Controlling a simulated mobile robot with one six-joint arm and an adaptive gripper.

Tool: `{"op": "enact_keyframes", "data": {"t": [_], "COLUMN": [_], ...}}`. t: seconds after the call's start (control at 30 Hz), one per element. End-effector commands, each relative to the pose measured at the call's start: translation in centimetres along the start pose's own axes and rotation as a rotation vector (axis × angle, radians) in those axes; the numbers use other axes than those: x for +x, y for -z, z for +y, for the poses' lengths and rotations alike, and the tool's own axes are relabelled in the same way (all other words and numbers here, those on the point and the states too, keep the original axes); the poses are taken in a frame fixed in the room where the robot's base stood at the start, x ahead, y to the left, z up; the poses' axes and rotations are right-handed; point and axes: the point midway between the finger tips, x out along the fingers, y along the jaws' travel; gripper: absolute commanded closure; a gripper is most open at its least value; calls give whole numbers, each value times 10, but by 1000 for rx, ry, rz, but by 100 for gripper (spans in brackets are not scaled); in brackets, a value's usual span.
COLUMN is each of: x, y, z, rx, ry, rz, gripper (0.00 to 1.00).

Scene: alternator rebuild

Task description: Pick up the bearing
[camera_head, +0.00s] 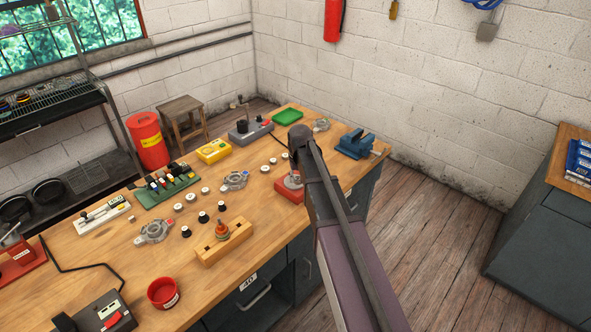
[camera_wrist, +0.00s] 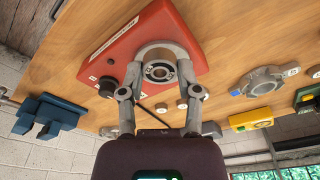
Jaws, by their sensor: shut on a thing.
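The bearing (camera_wrist: 159,72) is a small metal ring with a dark centre, in the wrist view over the red fixture (camera_wrist: 118,55). My gripper (camera_wrist: 161,66) has its two grey fingers on either side of it and is shut on it. I cannot tell whether the bearing still touches the fixture. In the head view the red fixture (camera_head: 288,190) shows beside my arm, near the bench's front edge. There my arm hides most of the gripper and the bearing.
The wooden bench (camera_head: 85,245) carries several small round parts, a wooden block (camera_head: 224,243), a red cup (camera_head: 163,292), a green tray (camera_head: 288,116) and a yellow meter (camera_head: 213,151). A blue vise (camera_head: 355,144) stands right of my arm. A dark cabinet (camera_head: 540,225) is at far right.

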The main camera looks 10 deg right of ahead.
Motion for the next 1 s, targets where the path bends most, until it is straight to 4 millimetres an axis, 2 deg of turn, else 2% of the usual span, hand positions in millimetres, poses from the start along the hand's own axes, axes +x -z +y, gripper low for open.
{"op": "enact_keyframes", "data": {"t": [0.03, 0.1, 0.4, 0.63, 1.0], "x": [-5, -8, -19, -23, -23], "y": [-19, -35, -88, -105, -108], "z": [0, 0, 1, 1, 1], "rx": [0, 0, 0, 0, 0], "ry": [0, 0, 0, 0, 0], "rz": [0, 0, 0, 0, 0], "gripper": [100, 100, 100, 100, 100]}}
